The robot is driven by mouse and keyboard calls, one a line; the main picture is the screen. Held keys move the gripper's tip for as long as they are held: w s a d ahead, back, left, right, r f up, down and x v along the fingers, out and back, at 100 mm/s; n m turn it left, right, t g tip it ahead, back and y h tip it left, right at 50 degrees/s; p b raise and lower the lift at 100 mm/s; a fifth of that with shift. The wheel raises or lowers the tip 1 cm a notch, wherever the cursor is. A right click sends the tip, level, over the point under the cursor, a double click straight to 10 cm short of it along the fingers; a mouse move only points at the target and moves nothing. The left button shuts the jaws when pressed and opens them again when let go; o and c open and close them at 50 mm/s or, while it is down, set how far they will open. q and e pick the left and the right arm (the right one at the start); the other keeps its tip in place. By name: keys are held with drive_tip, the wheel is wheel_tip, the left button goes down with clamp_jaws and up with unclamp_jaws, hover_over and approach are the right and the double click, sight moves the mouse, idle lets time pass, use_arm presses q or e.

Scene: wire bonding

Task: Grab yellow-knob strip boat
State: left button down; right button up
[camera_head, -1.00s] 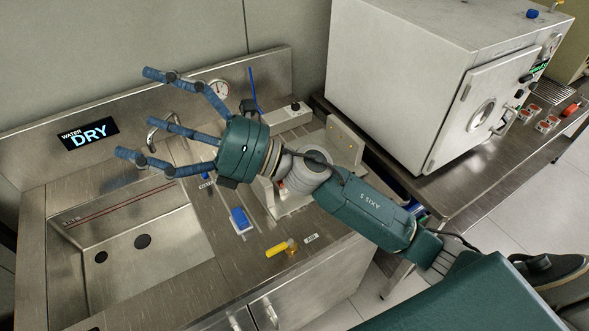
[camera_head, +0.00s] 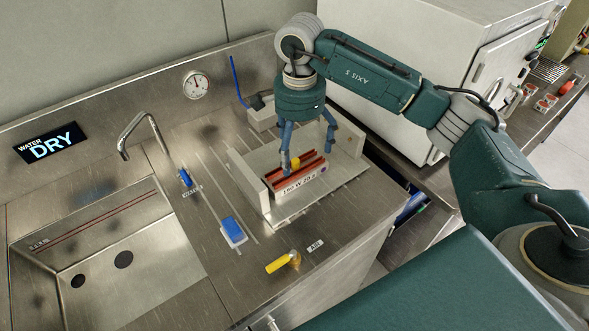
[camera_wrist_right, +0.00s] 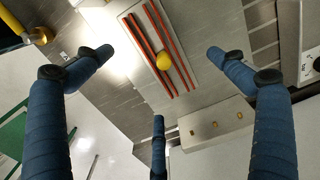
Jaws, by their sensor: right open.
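The strip boat (camera_head: 298,181) is a light box with red strips along its top and a yellow knob (camera_head: 296,162) in the middle. It sits in a pale open fixture on the steel counter. My right gripper (camera_head: 303,160) points down over it with its blue fingers spread. In the right wrist view, the boat's red strips and yellow knob (camera_wrist_right: 163,61) lie between the spread fingers, and the gripper (camera_wrist_right: 158,90) is empty. From the head view I cannot tell whether a finger touches the boat. My left gripper is not in view.
The fixture's upright plates (camera_head: 249,181) flank the boat. A sink (camera_head: 130,262) with a faucet (camera_head: 137,133) is at left. A blue-topped block (camera_head: 233,230) and a yellow-handled valve (camera_head: 281,263) stand near the front. A white oven (camera_head: 425,50) is behind at right.

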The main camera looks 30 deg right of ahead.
sight(298, 170)
drive_tip(key=shift+f, duration=0.9)
drive_tip(key=f, duration=0.1)
drive_tip(key=f+p, duration=0.2)
drive_tip(key=f, duration=0.1)
drive_tip(key=shift+s+a, duration=0.15)
drive_tip(key=shift+s, duration=0.2)
drive_tip(key=shift+w+f, duration=0.1)
drive_tip(key=shift+f, duration=0.6)
drive_tip(key=c, duration=1.5)
drive_tip(key=shift+c, duration=1.4)
drive_tip(key=shift+r, duration=0.2)
